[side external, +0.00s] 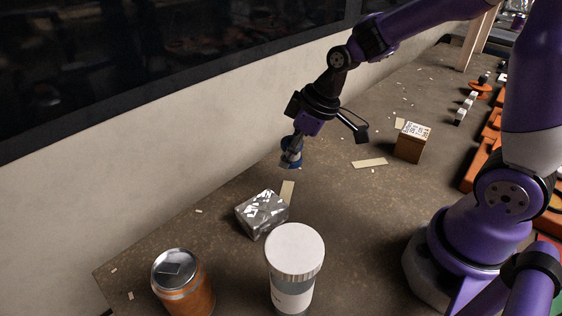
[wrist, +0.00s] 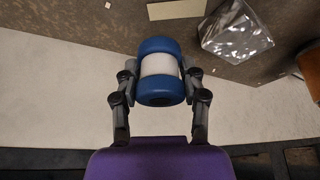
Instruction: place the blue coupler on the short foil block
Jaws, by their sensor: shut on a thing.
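The blue coupler (wrist: 158,49) has blue ends and a white middle band. It sits between the two fingers of my gripper (wrist: 159,82), which is shut on it. In the side external view, my gripper (side external: 291,150) holds the coupler (side external: 290,161) in the air above the bench, partly hidden by the fingers. The short foil block (side external: 262,214) is a crinkled silver block on the bench, below and to the left of my gripper. In the wrist view the foil block (wrist: 235,31) shows at the upper right, apart from the coupler.
A white lidded cup (side external: 293,262) and an orange can (side external: 182,283) stand near the foil block. A brown box (side external: 412,143) with a patterned top stands farther right. A pale wall (side external: 150,175) borders the bench. Flat scraps lie about.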

